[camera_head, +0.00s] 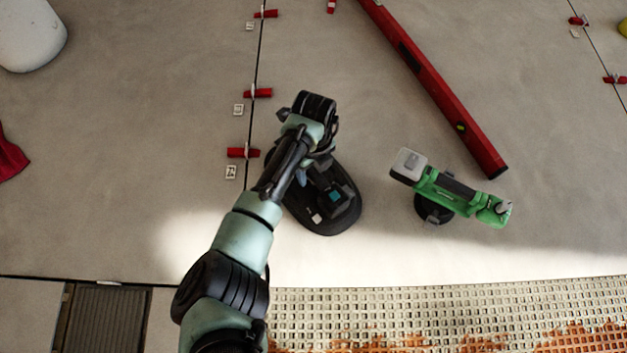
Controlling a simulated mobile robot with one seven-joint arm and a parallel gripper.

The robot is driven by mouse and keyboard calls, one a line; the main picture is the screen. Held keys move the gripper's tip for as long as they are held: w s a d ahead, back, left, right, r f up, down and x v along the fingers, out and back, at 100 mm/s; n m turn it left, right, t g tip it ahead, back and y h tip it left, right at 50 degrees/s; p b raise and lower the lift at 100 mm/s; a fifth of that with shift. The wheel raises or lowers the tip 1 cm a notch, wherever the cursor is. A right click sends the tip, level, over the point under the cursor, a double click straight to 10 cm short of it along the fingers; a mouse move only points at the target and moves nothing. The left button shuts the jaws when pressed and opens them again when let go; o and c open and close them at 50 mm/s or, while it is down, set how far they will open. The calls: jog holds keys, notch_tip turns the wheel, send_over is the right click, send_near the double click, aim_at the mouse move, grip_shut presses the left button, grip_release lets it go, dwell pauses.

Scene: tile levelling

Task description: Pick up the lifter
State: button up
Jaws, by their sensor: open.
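The lifter (451,194) is a green handheld tool with a grey-white block at its left end and a round black suction pad under it. It stands on the pale tile floor right of centre. My gripper (303,174) is mostly hidden under my wrist, left of the lifter and clearly apart from it. It is open, and its fingertips are hard to make out. Nothing is seen held in it.
A black oval-based tool (335,215) sits partly under my arm. A long red level (440,95) lies behind the lifter. Red clips (243,153) line the tile joint at left. A perforated mat (450,308) borders the front. The floor around the lifter is mostly clear.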

jog(key=shift+f, duration=0.1)
grip_shut()
dwell(0.4)
